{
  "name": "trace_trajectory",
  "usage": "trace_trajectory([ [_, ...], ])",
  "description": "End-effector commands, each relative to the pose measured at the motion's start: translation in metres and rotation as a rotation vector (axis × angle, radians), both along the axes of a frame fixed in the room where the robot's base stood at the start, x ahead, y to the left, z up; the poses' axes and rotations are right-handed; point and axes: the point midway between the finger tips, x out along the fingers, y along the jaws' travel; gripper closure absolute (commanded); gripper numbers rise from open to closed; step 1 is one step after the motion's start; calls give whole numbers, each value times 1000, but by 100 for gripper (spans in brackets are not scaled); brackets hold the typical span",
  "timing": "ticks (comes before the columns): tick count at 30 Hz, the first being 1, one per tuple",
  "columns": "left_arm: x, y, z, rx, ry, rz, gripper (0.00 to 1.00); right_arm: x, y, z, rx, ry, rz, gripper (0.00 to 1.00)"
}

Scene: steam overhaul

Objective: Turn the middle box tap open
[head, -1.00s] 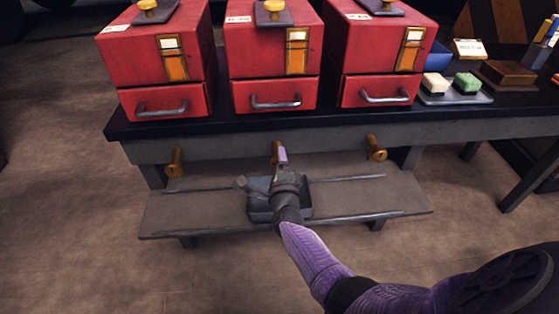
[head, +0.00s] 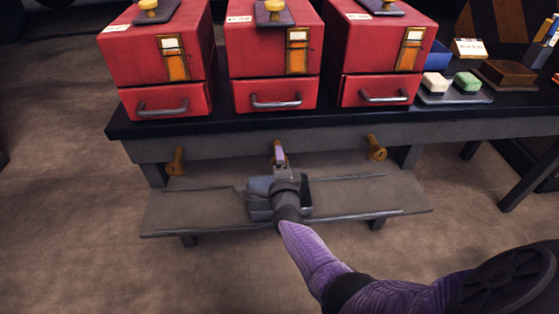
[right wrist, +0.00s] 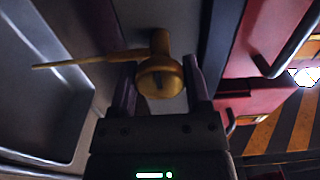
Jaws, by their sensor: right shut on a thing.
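The middle box tap (head: 277,144) is a small brass tap on the bench's front edge, below the middle red box (head: 270,60). My right gripper (head: 279,157) is at this tap, shut on it, and covers part of it in the head view. In the right wrist view the tap's round brass body (right wrist: 160,78) sits between the two purple fingers of my right gripper (right wrist: 159,82). A thin brass rod reaches from it to the left. I cannot tell how far the tap is turned. My left gripper is not in view.
Brass taps stand to the left (head: 176,162) and right (head: 376,148), under the other red boxes. Soap blocks (head: 467,81) lie at the bench's right.

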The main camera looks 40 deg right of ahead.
Motion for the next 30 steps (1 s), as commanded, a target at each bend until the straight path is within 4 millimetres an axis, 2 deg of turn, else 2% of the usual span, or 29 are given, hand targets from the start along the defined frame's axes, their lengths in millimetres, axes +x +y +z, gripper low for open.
trace_trajectory([
  [1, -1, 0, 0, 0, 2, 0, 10, -1, 0, -2, 0, 4, 1, 98],
  [2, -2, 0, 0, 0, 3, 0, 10, -1, 0, -2, 0, 4, 1, 32],
  [6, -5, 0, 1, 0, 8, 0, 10, 0, 0, -1, 0, 2, 1, 3],
  [14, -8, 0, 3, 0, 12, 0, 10, 0, 0, 0, 1, 1, 1, 3],
  [17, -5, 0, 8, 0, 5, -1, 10, -7, 5, 2, 1, 2, 2, 3],
  [24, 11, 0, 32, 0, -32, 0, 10, -53, 33, 6, 1, 0, 1, 3],
  [30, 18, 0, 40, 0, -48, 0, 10, -81, 50, 2, 1, 2, 1, 3],
])
